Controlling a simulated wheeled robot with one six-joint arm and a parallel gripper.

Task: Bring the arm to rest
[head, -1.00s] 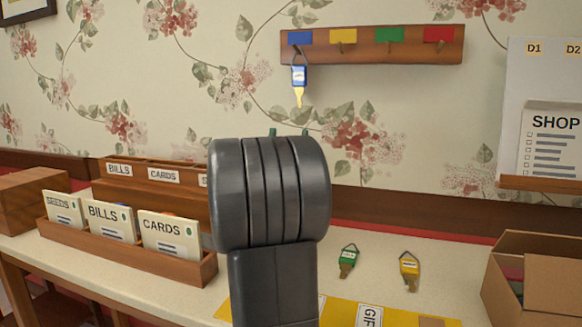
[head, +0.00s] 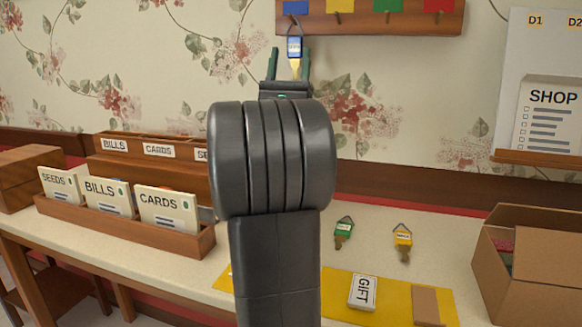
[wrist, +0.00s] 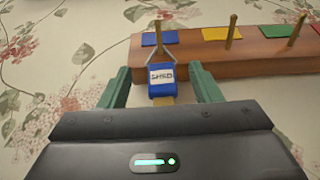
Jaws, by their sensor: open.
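My gripper (head: 290,64) is raised in front of the wall, open, with its two green fingers pointing up. A key with a blue tag (head: 294,47) hangs from the hook below the blue patch on the wooden key rack (head: 368,22). In the wrist view the blue tag (wrist: 161,86), marked SHED, shows between the two spread fingers, with a visible gap on each side. Its ring loops over the peg at the blue patch (wrist: 159,38). My arm hides part of the counter and the wall in the head view.
On the counter lie a green-tagged key (head: 344,232) and a yellow-tagged key (head: 403,239). A GIFT card (head: 363,291) lies on a yellow mat (head: 336,309). A wooden card tray (head: 130,238) stands left, a cardboard box (head: 535,265) right. A SHOP list (head: 552,110) is at the right.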

